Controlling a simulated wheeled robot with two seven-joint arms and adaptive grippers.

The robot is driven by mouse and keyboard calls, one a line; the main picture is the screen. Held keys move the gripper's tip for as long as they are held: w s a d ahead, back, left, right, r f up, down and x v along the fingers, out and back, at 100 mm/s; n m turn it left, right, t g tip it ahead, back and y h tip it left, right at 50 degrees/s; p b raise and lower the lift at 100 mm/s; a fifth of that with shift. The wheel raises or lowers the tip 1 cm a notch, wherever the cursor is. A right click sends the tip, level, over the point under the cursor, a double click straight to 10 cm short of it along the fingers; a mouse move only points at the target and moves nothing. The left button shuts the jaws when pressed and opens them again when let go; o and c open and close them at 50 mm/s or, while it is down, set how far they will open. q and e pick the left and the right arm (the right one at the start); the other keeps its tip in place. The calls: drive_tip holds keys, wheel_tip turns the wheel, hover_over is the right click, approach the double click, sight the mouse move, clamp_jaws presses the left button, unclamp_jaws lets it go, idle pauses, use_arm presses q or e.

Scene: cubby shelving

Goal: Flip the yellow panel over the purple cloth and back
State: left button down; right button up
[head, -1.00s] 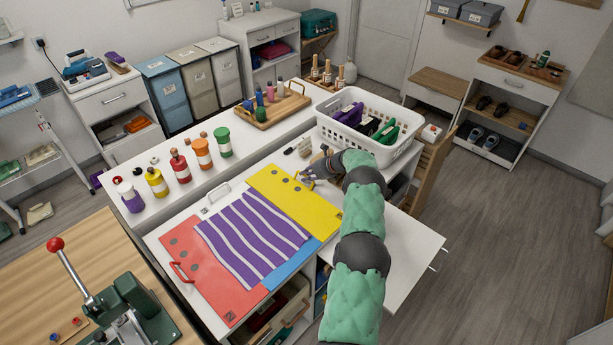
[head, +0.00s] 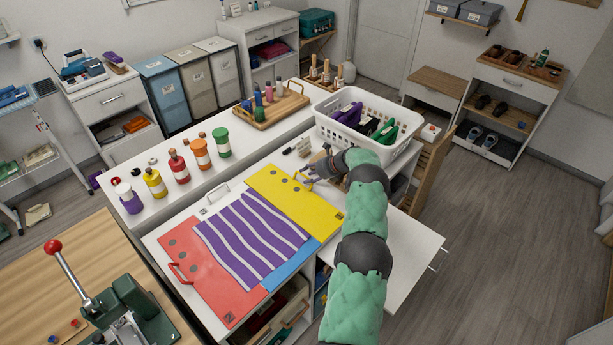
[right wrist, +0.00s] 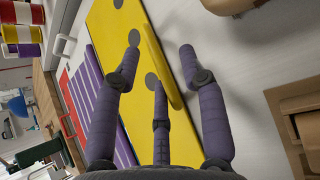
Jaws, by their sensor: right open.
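The yellow panel (head: 290,203) lies flat on the white worktop, with grey dots and a yellow handle on its right edge. The purple cloth (head: 250,238), with pale wavy stripes, lies flat to its left, across the red and blue panels. My right gripper (head: 309,178) is at the yellow panel's right edge. In the right wrist view its purple fingers (right wrist: 160,52) are spread apart, with the yellow handle (right wrist: 163,62) between them. No grip shows, and whether a finger touches the handle I cannot tell. My left gripper is out of view.
A red panel (head: 207,275) with a red handle lies left of the cloth; a blue panel (head: 296,268) lies at its front. A white basket (head: 340,133) stands behind my right arm. Several bottles (head: 180,167) line the back ledge. A green lever press (head: 130,300) stands front left.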

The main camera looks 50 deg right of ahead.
drive_tip(key=v, duration=1)
drive_tip(key=shift+s, duration=0.15)
drive_tip(key=shift+r, duration=0.1)
